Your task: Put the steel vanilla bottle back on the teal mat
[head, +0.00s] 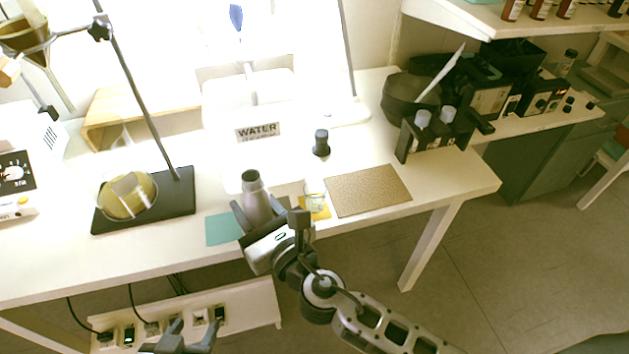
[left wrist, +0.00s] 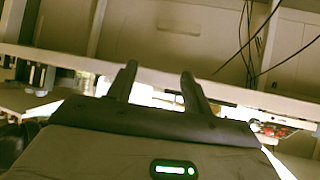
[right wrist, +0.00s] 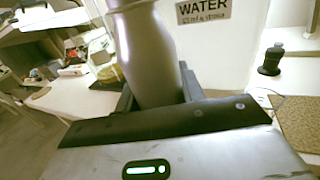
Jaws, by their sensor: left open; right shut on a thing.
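The steel bottle (head: 255,200), grey with a dark cap, is upright between the fingers of my right gripper (head: 266,216), which is shut on it. It also fills the middle of the right wrist view (right wrist: 150,55). The teal mat (head: 222,230) lies at the table's front edge, just left of the bottle; its right side is partly hidden by my right gripper. The bottle's base is hidden, so I cannot tell if it touches anything. My left gripper (head: 192,332) is open and empty, low in front of the table; its fingers show in the left wrist view (left wrist: 158,85).
A glass (head: 315,190) stands on a yellow mat (head: 319,213) right of the bottle, near a bare brown mat (head: 368,190). A small dark bottle (head: 321,143) and a WATER-labelled dispenser (head: 257,133) stand behind. A stand with a dark base (head: 180,200) is at left.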

